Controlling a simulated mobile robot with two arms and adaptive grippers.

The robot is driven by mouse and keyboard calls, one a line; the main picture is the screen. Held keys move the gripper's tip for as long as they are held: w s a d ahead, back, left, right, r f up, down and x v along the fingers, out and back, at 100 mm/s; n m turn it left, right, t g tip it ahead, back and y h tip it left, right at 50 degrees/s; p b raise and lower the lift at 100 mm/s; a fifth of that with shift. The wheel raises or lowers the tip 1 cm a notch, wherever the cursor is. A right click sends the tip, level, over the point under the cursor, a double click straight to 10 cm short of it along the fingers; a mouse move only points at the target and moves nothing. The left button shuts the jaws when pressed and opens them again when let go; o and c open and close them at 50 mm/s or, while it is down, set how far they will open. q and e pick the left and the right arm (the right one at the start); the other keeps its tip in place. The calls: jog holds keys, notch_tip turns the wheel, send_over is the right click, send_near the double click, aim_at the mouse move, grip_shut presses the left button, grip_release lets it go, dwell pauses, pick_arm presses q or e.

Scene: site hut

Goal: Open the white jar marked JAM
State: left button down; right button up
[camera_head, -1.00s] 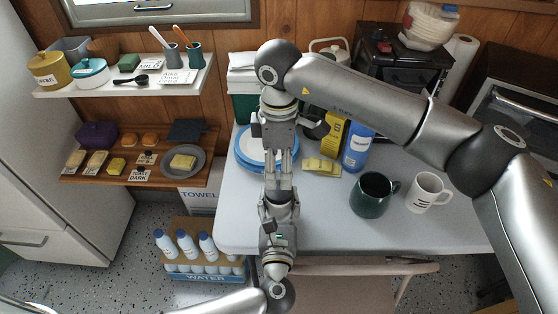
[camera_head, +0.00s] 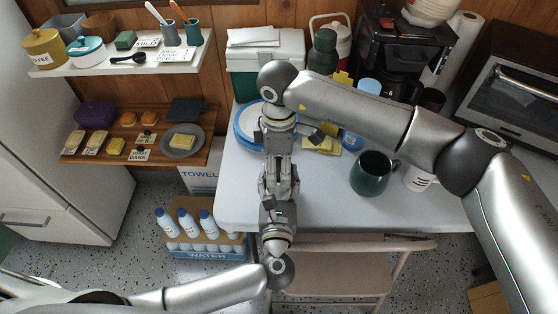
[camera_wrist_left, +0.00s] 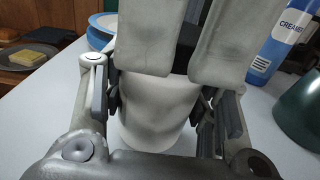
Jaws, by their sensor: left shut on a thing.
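A plain white round jar (camera_wrist_left: 158,105) stands upright in the left wrist view, with my left gripper (camera_wrist_left: 160,112) shut around its sides. No lettering shows on the side I see. My right gripper (camera_wrist_left: 188,72) comes down from above, its two pale fingers in front of the jar's top. A dark band shows behind them; I cannot tell whether it is the lid, or whether the fingers grip it. In the head view, my left gripper (camera_head: 279,182) and right gripper (camera_head: 279,163) meet tip to tip over the table's front, and the jar is hidden between them.
A chair (camera_head: 330,268) stands at the front edge. Shelves are at left.

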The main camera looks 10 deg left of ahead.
jog(key=c, duration=0.8)
jog(key=n, duration=0.7)
jog(key=shift+r, duration=0.1)
jog(key=n, duration=1.2)
jog(key=shift+n, duration=0.3)
jog(key=n, duration=0.4)
jog(key=shift+n, duration=0.3)
jog(key=n, duration=0.2)
jog(key=shift+n, duration=0.4)
jog(key=n, duration=1.3)
jog(key=shift+n, duration=0.4)
jog(key=n, duration=0.6)
jog(key=shift+r, duration=0.1)
jog(key=n, duration=0.7)
